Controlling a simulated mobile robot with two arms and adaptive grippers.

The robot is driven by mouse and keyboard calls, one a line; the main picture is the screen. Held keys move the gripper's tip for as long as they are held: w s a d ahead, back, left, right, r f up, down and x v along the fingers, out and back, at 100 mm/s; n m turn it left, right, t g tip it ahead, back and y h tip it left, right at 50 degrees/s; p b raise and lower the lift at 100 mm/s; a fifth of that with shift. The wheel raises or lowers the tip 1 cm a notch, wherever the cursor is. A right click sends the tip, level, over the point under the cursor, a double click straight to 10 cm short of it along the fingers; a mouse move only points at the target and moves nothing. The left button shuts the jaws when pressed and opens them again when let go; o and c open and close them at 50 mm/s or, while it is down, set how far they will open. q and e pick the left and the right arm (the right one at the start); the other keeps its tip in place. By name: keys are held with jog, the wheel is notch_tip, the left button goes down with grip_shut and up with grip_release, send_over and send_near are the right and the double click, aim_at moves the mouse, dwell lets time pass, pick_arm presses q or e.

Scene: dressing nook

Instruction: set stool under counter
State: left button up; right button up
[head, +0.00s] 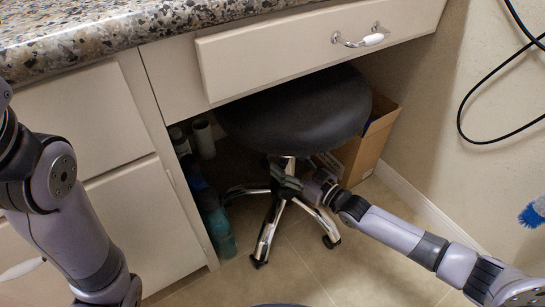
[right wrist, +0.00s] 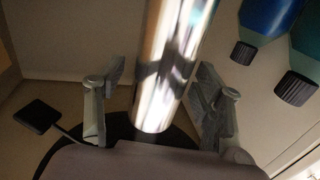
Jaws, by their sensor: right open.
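The stool has a round black seat (head: 300,112) and a chrome five-star base (head: 268,230). It stands upright in the knee space beneath the drawer of the speckled counter (head: 70,42); the seat's far part is hidden by the drawer front. My right gripper (head: 285,183) is low at the stool's post, under the seat. In the right wrist view my open right gripper (right wrist: 160,102) has a finger on each side of the shiny chrome post (right wrist: 175,65), with visible gaps. My left arm shows at the left, but its gripper is out of view.
A cardboard box (head: 366,145) stands right of the stool, against the wall. Bottles, one teal (head: 220,232), and pale tubes (head: 204,138) stand at the left inside the knee space. Black cable (head: 462,110) hangs at right. The tile floor in front (head: 370,275) is clear.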

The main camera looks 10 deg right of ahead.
jog(key=shift+w+a, duration=0.3)
jog(key=shift+w, duration=0.2)
jog(key=shift+c, duration=0.4)
grip_shut()
